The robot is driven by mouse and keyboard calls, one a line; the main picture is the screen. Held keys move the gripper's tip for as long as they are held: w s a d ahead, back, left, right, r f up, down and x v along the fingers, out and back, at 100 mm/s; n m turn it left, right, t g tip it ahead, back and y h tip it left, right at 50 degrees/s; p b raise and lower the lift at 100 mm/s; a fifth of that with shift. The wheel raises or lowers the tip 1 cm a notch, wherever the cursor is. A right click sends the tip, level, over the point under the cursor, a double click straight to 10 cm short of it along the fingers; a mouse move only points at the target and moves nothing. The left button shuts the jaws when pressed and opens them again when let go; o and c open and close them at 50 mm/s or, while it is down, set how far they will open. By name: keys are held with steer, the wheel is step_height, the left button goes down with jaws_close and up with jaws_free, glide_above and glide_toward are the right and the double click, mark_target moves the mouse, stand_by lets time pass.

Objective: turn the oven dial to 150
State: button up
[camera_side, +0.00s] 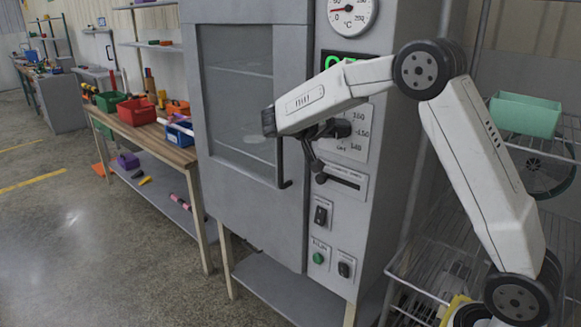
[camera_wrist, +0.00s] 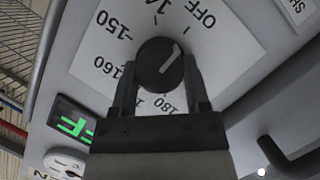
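The oven dial (camera_wrist: 160,65) is a round black knob with a white pointer line on a white scale plate (camera_wrist: 225,40). In the wrist view the pointer slants up and right, roughly toward the OFF mark. The mark 150 (camera_wrist: 118,25) lies up and left of the knob. My gripper (camera_wrist: 160,72) has one finger on each side of the knob. I cannot tell whether the fingers press on it or only stand around it. In the side view the dial (camera_side: 341,128) is partly hidden by my gripper (camera_side: 325,135).
The oven door (camera_side: 240,100) has a bar handle (camera_side: 284,165) close to my wrist. Below the dial are a slot panel (camera_side: 342,182), a switch (camera_side: 321,215) and a green button (camera_side: 318,258). A green display (camera_side: 335,61) and round gauge (camera_side: 351,13) sit above.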

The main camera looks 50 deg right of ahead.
steer(key=shift+c, duration=1.4)
steer(key=shift+n, duration=0.3)
steer(key=shift+f+n+g+h, duration=0.15)
steer(key=shift+n+g+h, duration=0.35)
steer(key=shift+n+g, duration=0.55)
steer(key=n+h, duration=0.1)
steer(key=n, duration=0.2)
steer(key=shift+w+f+n+g, duration=0.1)
steer(key=shift+n+g, duration=0.15)
steer(key=n+h, duration=0.1)
steer(key=n, duration=0.1)
steer(key=n+h, duration=0.1)
steer(key=n, duration=0.2)
steer(key=shift+f, duration=0.15)
steer(key=n+h, duration=0.1)
steer(key=n, duration=0.1)
steer(key=n+h, duration=0.1)
steer(key=n, duration=0.2)
steer(key=shift+f+n+t, duration=0.1)
steer(key=shift+n+t, duration=0.2)
steer(key=shift+t, duration=0.1)
